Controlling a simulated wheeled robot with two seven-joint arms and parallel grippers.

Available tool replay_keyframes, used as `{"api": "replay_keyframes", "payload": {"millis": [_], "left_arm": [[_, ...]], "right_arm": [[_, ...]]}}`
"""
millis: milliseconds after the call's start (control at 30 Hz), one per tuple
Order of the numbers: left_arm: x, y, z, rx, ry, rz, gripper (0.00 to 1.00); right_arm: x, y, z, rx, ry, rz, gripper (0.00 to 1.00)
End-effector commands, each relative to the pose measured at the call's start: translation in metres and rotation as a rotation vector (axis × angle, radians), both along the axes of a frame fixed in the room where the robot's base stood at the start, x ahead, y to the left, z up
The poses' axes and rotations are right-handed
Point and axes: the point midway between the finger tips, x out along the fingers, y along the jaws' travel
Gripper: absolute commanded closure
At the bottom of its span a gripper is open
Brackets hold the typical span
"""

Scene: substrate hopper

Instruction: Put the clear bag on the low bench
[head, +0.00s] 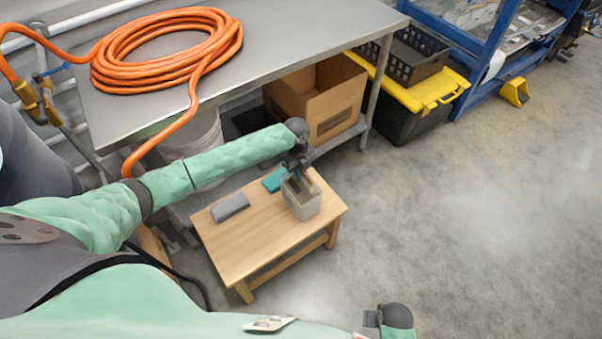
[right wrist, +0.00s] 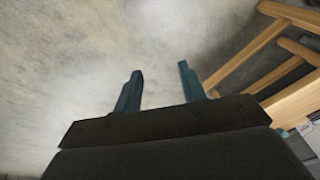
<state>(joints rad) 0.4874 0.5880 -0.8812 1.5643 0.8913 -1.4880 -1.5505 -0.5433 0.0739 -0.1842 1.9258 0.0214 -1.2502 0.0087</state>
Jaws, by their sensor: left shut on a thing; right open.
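The clear bag (head: 302,201) is a see-through, boxy bag with brownish contents. It is upright at the right part of the low wooden bench (head: 240,248). My left gripper (head: 298,178) is shut on the bag's top from above. I cannot tell whether the bag's base touches the bench top. My right gripper (right wrist: 160,88) is open and empty above the concrete floor, with the bench legs to its right in the right wrist view. In the head view only part of my right arm's end shows at the bottom.
A grey block (head: 230,207) and a teal block (head: 275,179) lie on the bench. Behind it stands a steel table (head: 290,30) with a coiled orange hose (head: 165,75) on top and a cardboard box (head: 318,98) on its lower shelf.

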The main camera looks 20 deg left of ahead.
Motion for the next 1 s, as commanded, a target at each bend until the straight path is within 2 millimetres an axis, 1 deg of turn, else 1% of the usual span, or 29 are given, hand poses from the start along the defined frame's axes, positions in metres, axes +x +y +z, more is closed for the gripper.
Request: {"api": "replay_keyframes", "payload": {"millis": [33, 167, 200, 267, 300, 567, 733, 767, 800, 833, 1000], "left_arm": [[0.001, 0.0, 0.002, -0.002, -0.002, 0.0, 1.0], [0.001, 0.0, 0.0, -0.001, -0.002, 0.0, 1.0], [0.0, 0.0, -0.002, 0.0, 0.0, 0.0, 0.84], [0.0, 0.0, -0.002, 0.0, 0.0, 0.0, 0.72], [0.0, 0.0, -0.002, 0.0, 0.0, 0.0, 0.68], [0.0, 0.0, -0.002, 0.0, 0.0, 0.0, 0.68], [0.0, 0.0, 0.004, 0.0, 0.0, 0.0, 0.68], [0.0, 0.001, 0.006, 0.0, 0.0, 0.0, 0.68], [0.001, 0.001, 0.008, 0.0, 0.0, 0.0, 0.68], [0.001, 0.001, 0.01, 0.0, 0.0, 0.0, 0.68], [0.002, 0.002, 0.021, 0.0, 0.0, 0.0, 0.68]], "right_arm": [[0.0, 0.0, 0.0, 0.0, 0.0, 0.0, 0.59], [0.0, 0.0, 0.0, 0.001, 0.001, 0.0, 0.59], [0.0, 0.0, 0.001, 0.001, 0.001, 0.0, 0.59], [0.0, 0.001, 0.002, 0.001, 0.0, 0.0, 0.59], [0.0, 0.001, 0.002, 0.001, 0.0, -0.001, 0.59], [0.0, 0.001, 0.003, 0.001, -0.001, 0.0, 0.59], [0.0, 0.001, 0.001, 0.003, -0.008, -0.001, 0.59], [0.0, 0.0, -0.002, 0.001, -0.006, -0.001, 0.59], [-0.001, -0.003, -0.014, -0.004, -0.001, 0.0, 0.59], [-0.002, -0.005, -0.022, -0.007, 0.001, 0.001, 0.59], [-0.013, -0.01, -0.053, -0.013, 0.005, 0.0, 0.59]]}}
